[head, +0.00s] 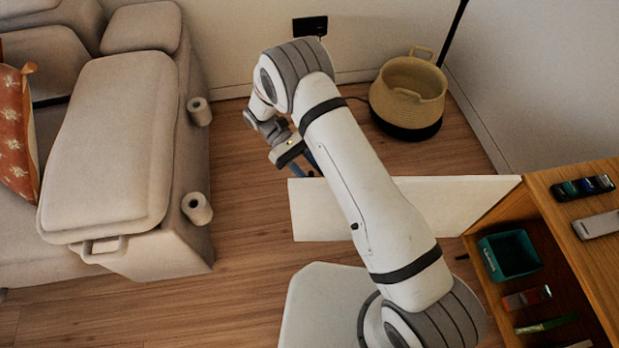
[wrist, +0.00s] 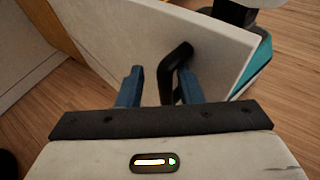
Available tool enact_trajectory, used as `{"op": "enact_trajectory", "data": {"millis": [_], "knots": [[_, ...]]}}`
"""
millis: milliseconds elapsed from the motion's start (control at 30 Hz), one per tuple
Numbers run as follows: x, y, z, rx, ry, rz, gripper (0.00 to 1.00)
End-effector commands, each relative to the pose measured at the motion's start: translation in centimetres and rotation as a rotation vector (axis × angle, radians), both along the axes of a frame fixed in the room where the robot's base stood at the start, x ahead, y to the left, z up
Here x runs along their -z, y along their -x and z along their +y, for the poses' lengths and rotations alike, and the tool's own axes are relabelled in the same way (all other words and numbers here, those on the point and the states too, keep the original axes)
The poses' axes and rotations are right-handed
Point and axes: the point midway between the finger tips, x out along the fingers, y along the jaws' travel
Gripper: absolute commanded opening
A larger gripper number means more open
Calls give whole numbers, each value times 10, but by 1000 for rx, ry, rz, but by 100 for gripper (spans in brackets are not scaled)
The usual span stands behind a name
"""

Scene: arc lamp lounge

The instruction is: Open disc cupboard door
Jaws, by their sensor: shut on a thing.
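The white disc cupboard door (head: 455,205) stands swung out from the wooden cupboard (head: 580,240) at the right of the head view, with the shelves inside showing. In the wrist view the door (wrist: 115,40) crosses the upper part, with a black handle (wrist: 175,65) on its face. My gripper (head: 309,168) is at the door's far left end in the head view. In the wrist view the blue fingers of my gripper (wrist: 160,80) are on either side of the handle, shut on it. My arm hides the middle of the door in the head view.
A teal bin (head: 510,255) and several small items are inside the cupboard. More items lie on its top. A woven basket (head: 410,90) stands by the back wall. A beige sofa (head: 110,140) is at the left, with bare wooden floor (head: 240,230) between.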

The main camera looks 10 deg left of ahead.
Motion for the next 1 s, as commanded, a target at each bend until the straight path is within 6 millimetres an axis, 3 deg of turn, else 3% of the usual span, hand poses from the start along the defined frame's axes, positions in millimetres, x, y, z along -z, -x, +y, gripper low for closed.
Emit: {"op": "enact_trajectory", "data": {"millis": [300,1000], "knots": [[-6,-18,-3,-2,14,5,19],[-6,-18,-3,-2,15,6,19]]}}
